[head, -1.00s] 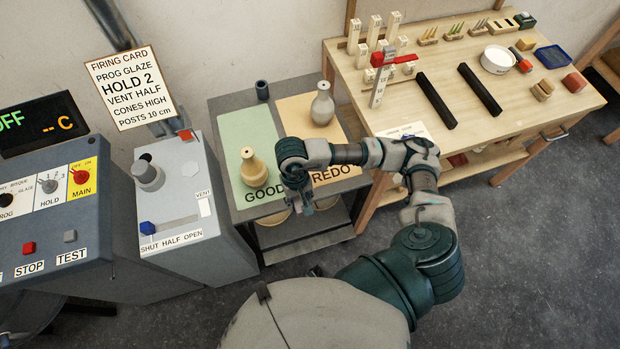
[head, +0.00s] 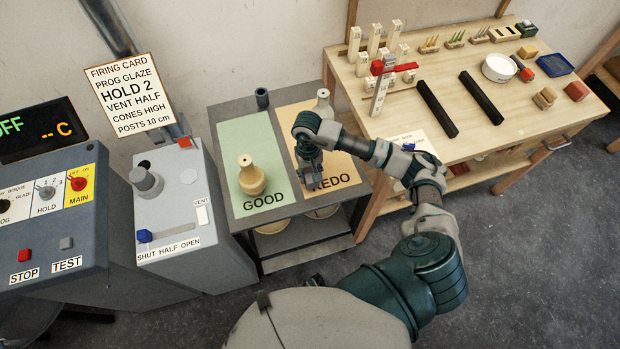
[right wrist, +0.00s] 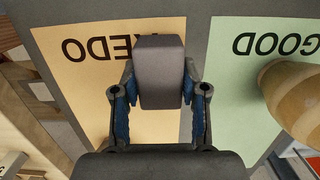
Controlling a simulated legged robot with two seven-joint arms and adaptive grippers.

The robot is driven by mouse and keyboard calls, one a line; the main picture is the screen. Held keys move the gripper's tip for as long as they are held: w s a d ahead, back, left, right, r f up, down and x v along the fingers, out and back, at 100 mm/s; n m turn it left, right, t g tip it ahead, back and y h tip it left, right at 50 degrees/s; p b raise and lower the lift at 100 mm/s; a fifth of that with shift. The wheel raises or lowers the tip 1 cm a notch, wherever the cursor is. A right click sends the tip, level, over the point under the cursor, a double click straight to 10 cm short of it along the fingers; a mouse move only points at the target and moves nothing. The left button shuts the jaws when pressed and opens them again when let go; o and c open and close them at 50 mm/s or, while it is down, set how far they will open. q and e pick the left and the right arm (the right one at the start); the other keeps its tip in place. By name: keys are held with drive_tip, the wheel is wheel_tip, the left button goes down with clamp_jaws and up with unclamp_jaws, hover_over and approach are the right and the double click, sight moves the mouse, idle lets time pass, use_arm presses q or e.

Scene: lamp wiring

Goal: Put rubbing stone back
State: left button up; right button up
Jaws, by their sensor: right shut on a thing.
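My right gripper (head: 312,186) is over the orange REDO mat (head: 343,172) on the grey cart. In the right wrist view the gripper (right wrist: 160,95) is shut on a grey block, the rubbing stone (right wrist: 161,62), held between its two blue-padded fingers. In the head view the stone is hard to tell apart from the dark fingers. I cannot tell how high above the mat it is. My left gripper is not in view.
A tan vase (head: 251,178) stands on the green GOOD mat (head: 240,140), left of the gripper. A grey vase (head: 323,102) stands behind it on REDO, partly hidden. The wooden bench (head: 455,150) at right holds black bars, a white bowl (head: 498,68) and a blue tray (head: 555,65).

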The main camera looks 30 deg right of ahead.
sight(307, 181)
wheel_tip(307, 181, down, 2)
drive_tip(key=shift+s+a+f, duration=0.1)
drive_tip(key=shift+a+f, duration=0.05)
drive_tip(key=shift+f, duration=0.05)
drive_tip(key=shift+a+f, duration=0.15)
drive_tip(key=shift+f, duration=0.2)
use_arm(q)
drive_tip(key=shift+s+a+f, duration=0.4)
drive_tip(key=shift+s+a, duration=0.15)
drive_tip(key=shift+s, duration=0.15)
use_arm(e)
drive_tip(key=shift+a, duration=0.3)
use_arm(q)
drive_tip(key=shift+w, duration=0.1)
